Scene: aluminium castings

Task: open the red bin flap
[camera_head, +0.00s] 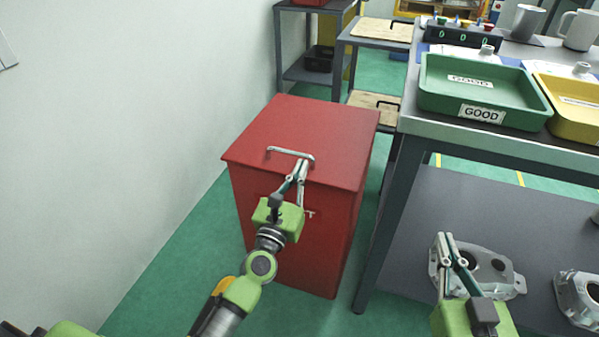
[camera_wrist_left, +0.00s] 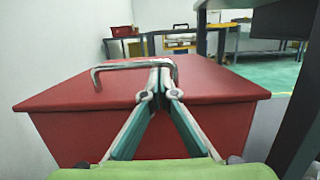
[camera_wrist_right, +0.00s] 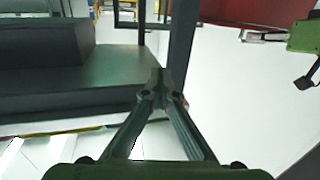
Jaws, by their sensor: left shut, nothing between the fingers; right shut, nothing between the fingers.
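The red bin (camera_head: 300,235) stands on the floor beside the wall. Its flap (camera_head: 320,130) lies flat on top, closed, with a silver bar handle (camera_head: 290,153) near the front edge. My left gripper (camera_head: 303,163) is shut and empty, its fingertips at the right part of the handle. In the left wrist view the fingertips (camera_wrist_left: 158,62) meet right by the handle bar (camera_wrist_left: 115,66); whether they touch it I cannot tell. My right gripper (camera_head: 443,237) is shut and empty, to the right of the bin, in front of the workbench's lower shelf.
The workbench to the right holds a green tray labelled GOOD (camera_head: 480,118) and a yellow tray (camera_head: 570,125). Metal castings (camera_head: 500,275) lie on its lower shelf (camera_head: 480,200). A white wall (camera_head: 110,130) bounds the bin's left side. Green floor (camera_head: 160,280) shows in front.

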